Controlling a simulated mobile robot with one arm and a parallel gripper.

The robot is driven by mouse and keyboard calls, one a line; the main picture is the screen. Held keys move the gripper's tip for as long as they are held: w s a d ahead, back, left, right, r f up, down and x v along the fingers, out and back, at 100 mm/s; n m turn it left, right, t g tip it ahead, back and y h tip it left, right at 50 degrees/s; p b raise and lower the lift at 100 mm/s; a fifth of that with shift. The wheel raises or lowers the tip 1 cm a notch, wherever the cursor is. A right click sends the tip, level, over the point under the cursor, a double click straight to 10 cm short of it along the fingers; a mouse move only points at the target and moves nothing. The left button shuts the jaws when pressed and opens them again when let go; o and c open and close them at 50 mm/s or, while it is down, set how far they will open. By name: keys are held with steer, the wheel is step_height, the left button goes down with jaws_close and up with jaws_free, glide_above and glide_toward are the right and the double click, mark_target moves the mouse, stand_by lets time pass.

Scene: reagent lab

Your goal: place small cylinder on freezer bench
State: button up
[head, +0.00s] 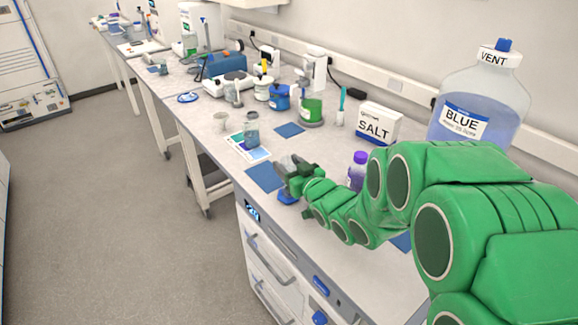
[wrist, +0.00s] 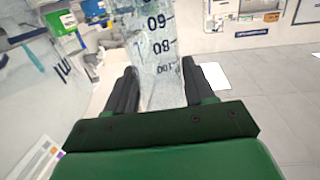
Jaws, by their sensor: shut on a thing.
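My gripper (head: 292,172) is shut on a clear graduated cylinder, the small cylinder. In the wrist view the cylinder (wrist: 160,75) stands between the two dark fingers, and its marks 60, 80 and 100 show. In the head view its blue base (head: 287,198) shows just below the fingers, over the front part of the bench (head: 310,215). I cannot tell whether the base touches the top. White drawers with a small display (head: 253,211) are under this bench part; I cannot tell whether it is the freezer bench.
A blue mat (head: 264,177) lies left of my gripper, and a jar (head: 251,130) stands on a coloured card behind it. A purple-capped bottle (head: 358,168), a SALT box (head: 377,124) and a large BLUE bottle (head: 479,100) stand to the right. The floor at left is clear.

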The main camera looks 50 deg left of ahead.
steer(key=shift+f, duration=0.25)
steer(key=o, duration=1.3)
steer(key=shift+r, duration=0.2)
steer(key=shift+d, duration=0.4)
steer(key=d, duration=0.7)
steer(key=s+d, duration=0.1)
steer(key=d, duration=0.3)
steer(key=shift+s+d+r, duration=0.1)
steer(key=shift+r, duration=0.15)
